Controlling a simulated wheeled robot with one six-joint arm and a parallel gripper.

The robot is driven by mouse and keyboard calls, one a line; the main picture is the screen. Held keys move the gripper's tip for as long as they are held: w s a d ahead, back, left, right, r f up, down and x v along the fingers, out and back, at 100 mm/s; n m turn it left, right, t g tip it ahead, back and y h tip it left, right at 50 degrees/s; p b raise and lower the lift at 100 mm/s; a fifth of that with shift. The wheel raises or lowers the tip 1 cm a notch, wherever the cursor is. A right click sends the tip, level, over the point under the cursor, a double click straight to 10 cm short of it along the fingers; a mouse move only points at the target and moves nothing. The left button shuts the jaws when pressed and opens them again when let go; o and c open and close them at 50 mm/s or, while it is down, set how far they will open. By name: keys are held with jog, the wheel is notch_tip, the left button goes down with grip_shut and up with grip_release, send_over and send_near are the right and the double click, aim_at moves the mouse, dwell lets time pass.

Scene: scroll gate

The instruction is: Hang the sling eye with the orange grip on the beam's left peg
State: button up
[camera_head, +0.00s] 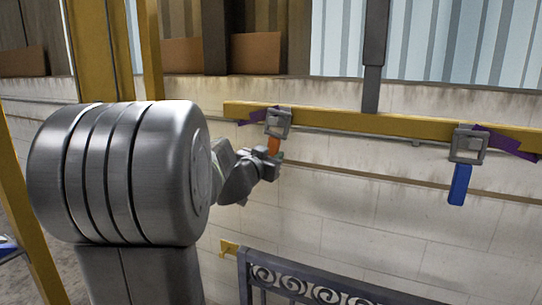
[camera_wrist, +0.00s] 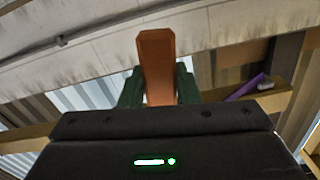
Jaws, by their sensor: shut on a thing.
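The sling eye is a grey square ring (camera_head: 278,122) with an orange grip (camera_head: 273,145) hanging below it. It is at the left part of the yellow beam (camera_head: 370,122). A purple piece (camera_head: 252,117) shows just left of the ring, at the beam's left end. I cannot tell whether the ring is around the left peg or only in front of it. My gripper (camera_head: 272,160) is shut on the orange grip from below. In the wrist view the grip (camera_wrist: 157,62) stands between my green fingers (camera_wrist: 158,88), and the ring is hidden.
A second grey ring with a blue grip (camera_head: 460,184) is at the beam's right part, beside another purple piece (camera_head: 505,141). A dark post (camera_head: 374,55) meets the beam from above. A dark scroll gate (camera_head: 310,288) stands below. A purple piece (camera_wrist: 246,87) also shows in the wrist view.

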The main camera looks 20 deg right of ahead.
jog(key=o, duration=1.4)
notch_tip(320, 180, down, 12)
jog(key=b, duration=0.8)
jog(key=shift+r+b, duration=0.25)
jog(key=shift+b, duration=0.05)
dwell(0.3)
